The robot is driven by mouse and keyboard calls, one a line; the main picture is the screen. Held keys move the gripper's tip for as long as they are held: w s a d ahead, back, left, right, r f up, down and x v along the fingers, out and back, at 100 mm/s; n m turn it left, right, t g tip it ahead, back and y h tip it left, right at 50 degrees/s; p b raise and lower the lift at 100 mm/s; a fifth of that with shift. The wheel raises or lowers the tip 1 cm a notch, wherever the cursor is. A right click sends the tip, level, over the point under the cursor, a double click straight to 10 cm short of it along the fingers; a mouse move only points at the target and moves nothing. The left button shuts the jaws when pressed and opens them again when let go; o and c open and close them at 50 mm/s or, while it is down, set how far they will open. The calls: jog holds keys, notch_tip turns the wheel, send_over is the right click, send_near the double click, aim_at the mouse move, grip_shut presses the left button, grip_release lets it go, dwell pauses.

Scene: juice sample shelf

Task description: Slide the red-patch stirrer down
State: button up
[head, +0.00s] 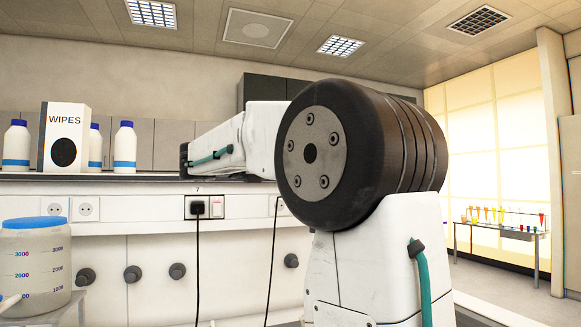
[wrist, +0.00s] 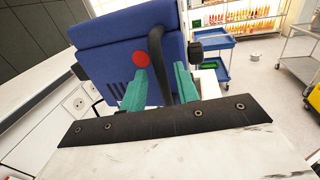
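The red-patch stirrer (wrist: 110,55) is a blue box with a round red patch on one face, close ahead in the wrist view. Dark slots show below the patch, and a black knob sticks out on its right. A black curved bar (wrist: 157,60) runs down the near side of the box. The teal fingers of my gripper (wrist: 162,72) stand apart, one on each side of this bar. Whether they press on it is not clear. The underside of the stirrer and what it rests on are hidden. The head view shows my arm but neither my gripper nor the stirrer.
A pale counter edge (wrist: 35,78) with sockets below lies left of the stirrer. A wipes box (head: 64,137), white bottles and a blue-lidded jug (head: 33,262) show at left.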

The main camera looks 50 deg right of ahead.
jog(key=shift+x, duration=1.45)
grip_shut()
